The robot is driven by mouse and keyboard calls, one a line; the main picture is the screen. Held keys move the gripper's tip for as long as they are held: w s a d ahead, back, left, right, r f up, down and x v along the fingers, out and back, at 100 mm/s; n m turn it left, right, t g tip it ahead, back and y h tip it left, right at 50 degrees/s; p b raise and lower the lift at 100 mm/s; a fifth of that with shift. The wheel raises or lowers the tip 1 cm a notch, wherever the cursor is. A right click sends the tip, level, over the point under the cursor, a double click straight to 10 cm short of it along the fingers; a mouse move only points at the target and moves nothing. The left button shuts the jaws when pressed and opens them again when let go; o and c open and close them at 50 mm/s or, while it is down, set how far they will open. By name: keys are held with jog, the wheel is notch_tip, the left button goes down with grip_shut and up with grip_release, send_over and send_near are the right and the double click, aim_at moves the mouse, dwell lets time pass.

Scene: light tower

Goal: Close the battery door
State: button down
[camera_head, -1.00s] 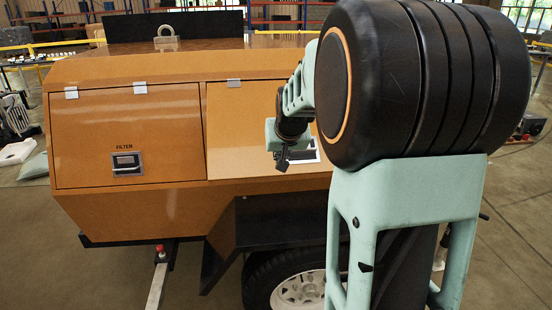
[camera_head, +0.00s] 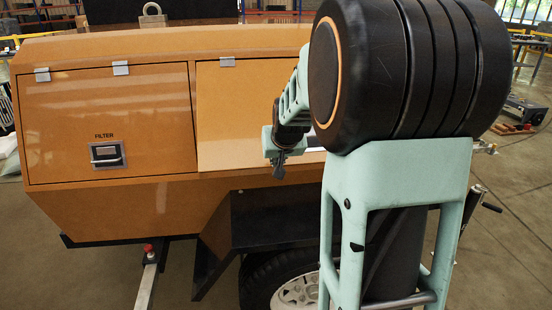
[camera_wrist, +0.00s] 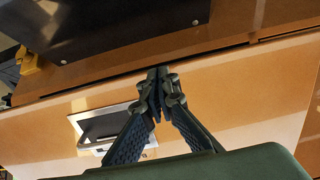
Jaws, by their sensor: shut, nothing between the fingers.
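The battery door, as I take it, is the orange panel (camera_head: 245,115) right of the FILTER door on the orange cabinet. My arm covers its right part. It looks nearly flush with the cabinet; whether it is fully shut I cannot tell. In the wrist view, its silver-framed latch (camera_wrist: 112,128) lies left of my fingers, beside a dark seam. My gripper (camera_head: 280,170) hangs in front of the door's lower part in the head view. In the wrist view, my gripper (camera_wrist: 158,80) is shut and empty, its tips near the seam; contact is unclear.
The FILTER door (camera_head: 108,120) looks shut at the left. Below the doors are a dark fender (camera_head: 270,220) and a wheel (camera_head: 297,292). A jack with a crank (camera_head: 480,205) stands at the right. Bare floor (camera_head: 70,275) shows at the front left.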

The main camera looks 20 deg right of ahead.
jog(key=shift+f, duration=0.1)
dwell(0.3)
jog(key=w+d+f+t+b, duration=0.2)
jog(key=w+d+f+b, duration=0.1)
jog(key=w+f+b, duration=0.8)
jog(key=shift+w+d+f+t+h+b, duration=0.15)
jog(key=shift+w+d+t+h+b, duration=0.35)
jog(key=shift+w, duration=0.6)
jog(key=shift+a, duration=0.15)
